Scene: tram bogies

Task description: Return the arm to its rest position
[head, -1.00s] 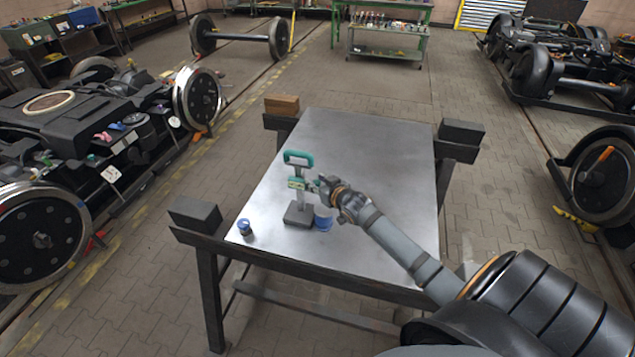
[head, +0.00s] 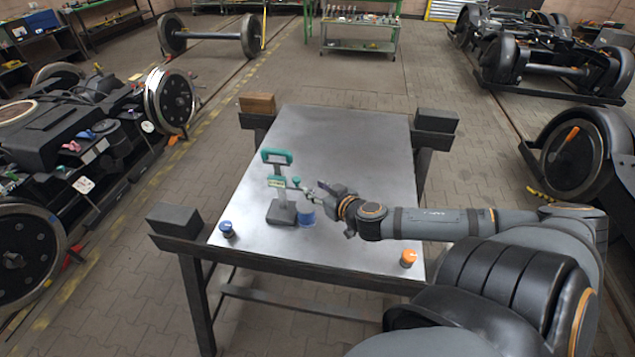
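My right arm comes in from the right over the steel table (head: 345,140). Its gripper (head: 314,188) points left, just right of a small stand device and apart from its teal handle. The fingers look parted, with nothing seen between them, though they are small in view. The device (head: 281,212) has a grey block base, an upright and a teal handle on top, and it stands upright on the table. A blue cup-like part (head: 306,217) sits beside its base, below the gripper. My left gripper is not in view.
A small blue-topped part (head: 227,229) stands at the table's front left corner. An orange-topped part (head: 408,259) stands at the front right, below my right forearm. The table's far half is clear.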

